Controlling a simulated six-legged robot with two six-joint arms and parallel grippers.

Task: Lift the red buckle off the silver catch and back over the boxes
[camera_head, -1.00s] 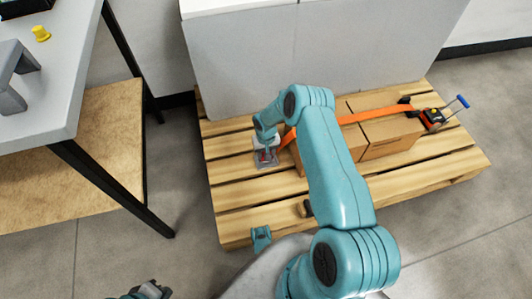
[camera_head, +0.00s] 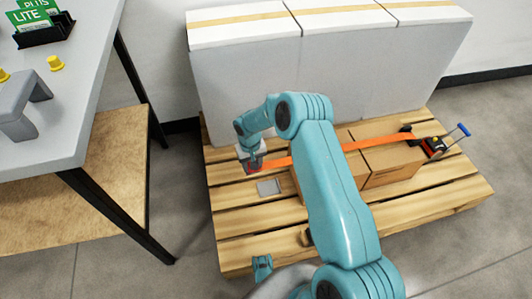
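The red buckle (camera_head: 254,168) is at the left end of the orange strap (camera_head: 362,144), beside the left box. My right gripper (camera_head: 251,161) is shut on it, pointing down; its fingertips are small and partly hidden. The silver catch (camera_head: 269,187) lies bare on the pallet slats, below and right of the buckle in the picture, apart from it. The strap runs from the buckle over the cardboard boxes (camera_head: 390,158) to a ratchet (camera_head: 434,147) at the right. My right arm hides part of the boxes and strap.
The wooden pallet (camera_head: 238,224) carries the boxes. Large white-topped grey panels (camera_head: 245,75) stand close behind it. A grey table (camera_head: 75,128) with a wooden lower shelf (camera_head: 115,180) is at the left. Floor is clear between table and pallet.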

